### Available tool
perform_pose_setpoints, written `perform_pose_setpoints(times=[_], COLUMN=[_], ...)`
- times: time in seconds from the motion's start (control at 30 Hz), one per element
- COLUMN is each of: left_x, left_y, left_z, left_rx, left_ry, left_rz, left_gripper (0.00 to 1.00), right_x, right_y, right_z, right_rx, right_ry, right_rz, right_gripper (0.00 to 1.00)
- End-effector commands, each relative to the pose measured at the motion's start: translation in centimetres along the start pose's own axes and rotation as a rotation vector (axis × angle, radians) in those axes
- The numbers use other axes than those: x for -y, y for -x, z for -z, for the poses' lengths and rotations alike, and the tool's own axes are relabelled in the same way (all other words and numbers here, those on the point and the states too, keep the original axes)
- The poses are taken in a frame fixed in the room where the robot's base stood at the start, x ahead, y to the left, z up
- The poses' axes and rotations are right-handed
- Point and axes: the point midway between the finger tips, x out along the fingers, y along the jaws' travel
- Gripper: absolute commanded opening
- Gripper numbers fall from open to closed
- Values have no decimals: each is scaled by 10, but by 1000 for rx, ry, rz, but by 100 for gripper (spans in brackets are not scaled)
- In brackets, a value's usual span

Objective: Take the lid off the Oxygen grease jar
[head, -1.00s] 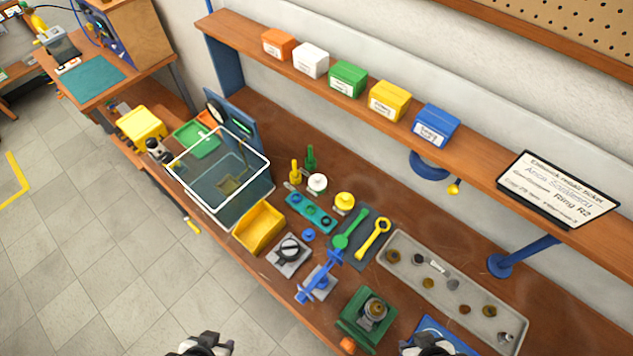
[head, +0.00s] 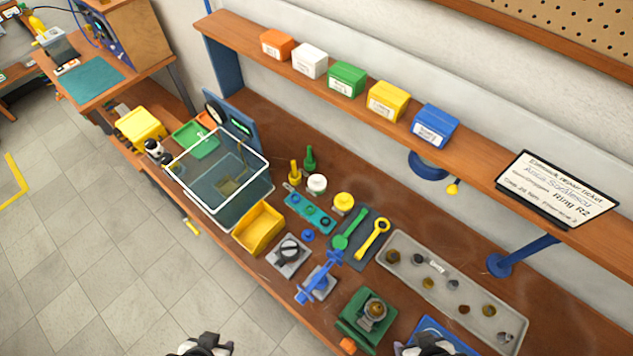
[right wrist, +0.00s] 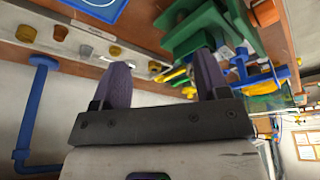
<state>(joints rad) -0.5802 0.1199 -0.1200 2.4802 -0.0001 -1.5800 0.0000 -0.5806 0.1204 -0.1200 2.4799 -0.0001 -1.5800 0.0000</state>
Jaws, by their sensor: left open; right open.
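Two small round jars stand on the bench in the head view, one with a white lid (head: 316,183) and one with a yellow lid (head: 343,202). I cannot read a label on either, so I cannot tell which holds the Oxygen grease. Both lids appear to be on. My left gripper (head: 203,346) is open at the bottom edge of the head view, in front of the bench and far from the jars. My right gripper (head: 428,346) is open and empty at the bottom edge, by a blue mat; its two fingers also show in the right wrist view (right wrist: 163,78).
Around the jars are a teal tray (head: 297,203), a dark mat with wrenches (head: 367,247), a clear bin (head: 215,208), a yellow bin (head: 258,236) and a green fixture (head: 352,328). A shelf (head: 385,84) overhangs behind.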

Motion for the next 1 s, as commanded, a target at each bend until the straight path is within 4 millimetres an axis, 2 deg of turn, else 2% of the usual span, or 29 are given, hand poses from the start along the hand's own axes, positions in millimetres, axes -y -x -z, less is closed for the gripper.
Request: perform_pose_setpoints(times=[0.03, 0.23, 0.57, 0.9, 1.0], left_x=[0, 0, 0, 0, 0], left_y=[0, 0, 0, -6, -7], left_z=[0, 0, 0, -2, -2], left_rx=[0, 0, 0, 0, 0], left_ry=[0, 0, 0, -1, -1], left_rz=[0, 0, 0, 1, 1], left_gripper=[43, 43, 43, 43, 43], right_x=[0, 0, -2, -23, -32], right_y=[0, 0, -2, -32, -39], right_z=[0, 0, 5, 46, 52], right_rx=[0, 0, -22, -237, -281], right_ry=[0, 0, 10, 150, 179], right_rz=[0, 0, -3, 14, 38], right_gripper=[73, 92, 93, 93, 93])
